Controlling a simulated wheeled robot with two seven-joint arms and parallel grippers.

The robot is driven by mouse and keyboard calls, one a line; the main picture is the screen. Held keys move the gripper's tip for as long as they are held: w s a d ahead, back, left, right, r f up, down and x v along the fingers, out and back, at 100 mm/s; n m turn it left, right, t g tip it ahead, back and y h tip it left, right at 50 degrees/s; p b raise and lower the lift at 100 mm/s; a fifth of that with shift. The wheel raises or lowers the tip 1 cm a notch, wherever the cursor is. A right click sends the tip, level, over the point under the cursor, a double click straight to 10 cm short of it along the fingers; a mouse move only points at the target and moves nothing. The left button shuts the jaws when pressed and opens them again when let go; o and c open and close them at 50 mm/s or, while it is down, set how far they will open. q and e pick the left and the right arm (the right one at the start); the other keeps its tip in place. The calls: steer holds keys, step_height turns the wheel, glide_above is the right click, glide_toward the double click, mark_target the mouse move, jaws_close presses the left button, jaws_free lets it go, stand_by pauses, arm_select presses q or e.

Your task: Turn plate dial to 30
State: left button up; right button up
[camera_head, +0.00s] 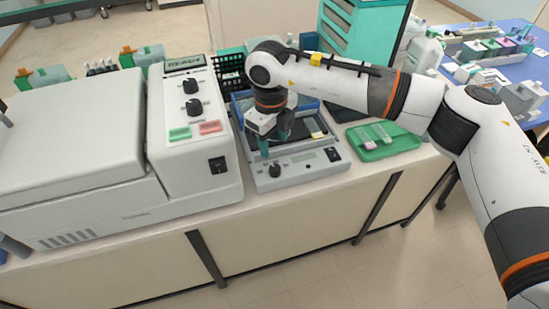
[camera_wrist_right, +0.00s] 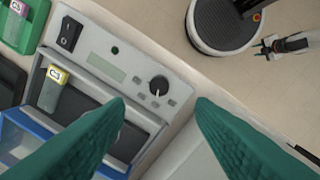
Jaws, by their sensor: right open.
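The plate (camera_head: 310,172) is a low grey unit with a dark top, on the bench right of the large white machine. Its dial (camera_head: 274,170) is a round black knob on the front panel. In the right wrist view the dial (camera_wrist_right: 158,85) shows a small white mark; scale numbers cannot be read. A small display (camera_wrist_right: 105,67) and a black switch (camera_wrist_right: 70,34) share the panel. My right gripper (camera_head: 275,145) is above the panel near the dial. In the wrist view its teal fingers (camera_wrist_right: 160,103) are open, with the dial visible between and beyond their tips.
A yellow-labelled slide (camera_wrist_right: 55,88) lies on the plate's dark top. A green tray (camera_head: 400,142) with slides is right of the plate. The white machine (camera_head: 185,110) with two black knobs stands close on the left. A blue-framed rack (camera_head: 240,104) is behind the plate.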

steer(key=p, duration=0.1)
glide_above(275, 167)
steer(key=f, duration=0.5)
steer(key=shift+s+a+f, duration=0.1)
steer(key=shift+s+f, duration=0.15)
step_height(275, 167, down, 4)
steer(key=shift+w+r+p, duration=0.1)
steer(key=shift+p, duration=0.45)
steer(key=shift+f, duration=0.25)
steer(key=shift+c, duration=0.2)
steer(key=c, duration=0.9)
arm_select(q)
step_height(275, 167, up, 2)
steer(key=shift+s+r, duration=0.1)
steer(key=shift+s, duration=0.05)
arm_select(e)
steer(key=shift+c, duration=0.2)
